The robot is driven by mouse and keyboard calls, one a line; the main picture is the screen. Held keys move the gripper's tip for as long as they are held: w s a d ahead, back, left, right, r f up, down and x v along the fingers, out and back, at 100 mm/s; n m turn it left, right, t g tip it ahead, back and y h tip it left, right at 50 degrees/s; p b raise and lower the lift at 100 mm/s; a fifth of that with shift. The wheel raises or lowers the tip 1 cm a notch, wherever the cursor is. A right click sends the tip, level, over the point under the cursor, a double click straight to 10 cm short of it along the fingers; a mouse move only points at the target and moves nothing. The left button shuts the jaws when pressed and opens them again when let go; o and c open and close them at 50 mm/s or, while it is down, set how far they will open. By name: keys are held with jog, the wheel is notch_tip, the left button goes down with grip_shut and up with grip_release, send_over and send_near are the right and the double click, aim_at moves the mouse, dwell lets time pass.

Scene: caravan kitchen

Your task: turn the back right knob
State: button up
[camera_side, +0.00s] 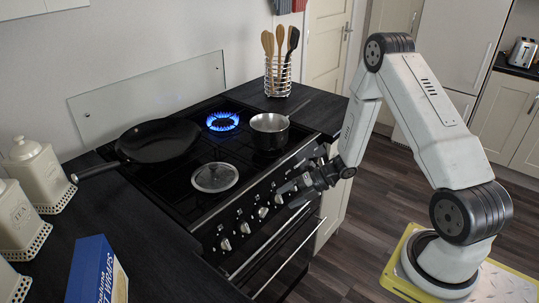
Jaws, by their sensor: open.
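A row of silver knobs runs along the stove's slanted front panel; visible ones include a knob at the near end (225,244), another beside it (244,228), and one closer to my gripper (263,212). My gripper (287,194) is dark, open and empty, with its fingers pointing left at the right-hand part of the row. It overlaps the panel in this view, and I cannot tell whether it touches a knob. It hides part of the row. Which knob is the back right one cannot be read. The back right burner (222,121) is lit with a blue flame.
A frying pan (158,141) sits at the back left, a saucepan (269,131) at the front right, and a glass lid (214,177) at the front left. An oven handle (262,262) runs below the knobs. A utensil holder (278,78) stands behind.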

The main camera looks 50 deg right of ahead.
jog(key=shift+o, duration=0.2)
jog(key=shift+w+a, duration=0.1)
jog(key=m+t+h, duration=0.2)
jog(key=m+h, duration=0.2)
jog(key=m, duration=0.8)
send_over(266, 213)
jog(key=shift+s+a+r+m+g+h, duration=0.15)
jog(key=shift+s+m+h, duration=0.8)
jog(key=shift+m, duration=0.95)
jog(key=shift+s+a+m+g+h, duration=0.1)
jog(key=shift+s+a+m+h, duration=0.1)
jog(key=shift+s+m+h, duration=1.25)
jog(key=shift+s+a+r+m+g+h, duration=0.15)
jog(key=shift+s+m+h, duration=0.35)
jog(key=shift+m, duration=1.85)
jog(key=shift+w+f, duration=0.25)
jog(key=shift+x, duration=3.75)
jog(key=shift+w+r, duration=0.1)
